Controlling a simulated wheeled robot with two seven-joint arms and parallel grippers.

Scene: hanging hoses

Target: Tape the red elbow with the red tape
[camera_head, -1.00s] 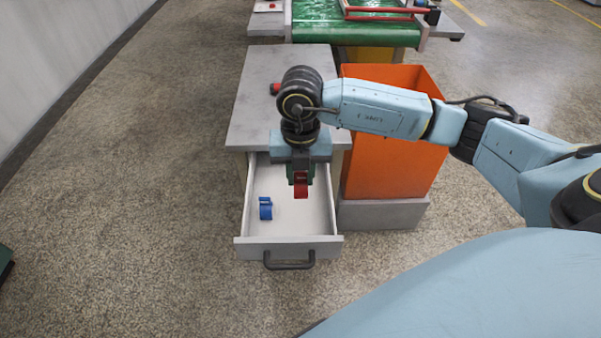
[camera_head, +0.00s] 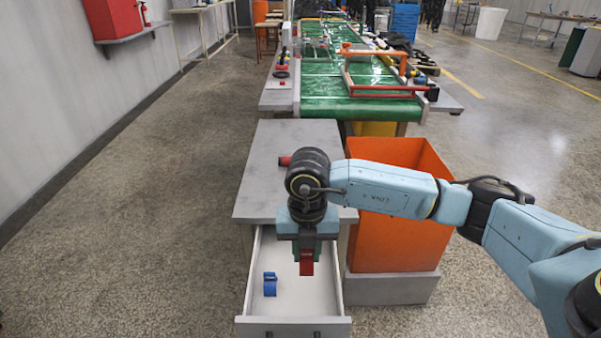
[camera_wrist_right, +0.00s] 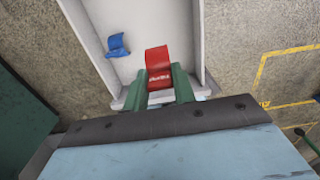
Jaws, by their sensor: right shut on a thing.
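My left gripper is not in view.
A blue tape (camera_head: 270,284) lies in the drawer (camera_head: 312,322), also seen in the wrist view (camera_wrist_right: 118,46). A small red thing (camera_head: 284,161) lies on the grey cabinet top (camera_head: 262,185), partly behind my arm. An orange bin (camera_head: 387,241) stands right of the cabinet. The floor at left is clear.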

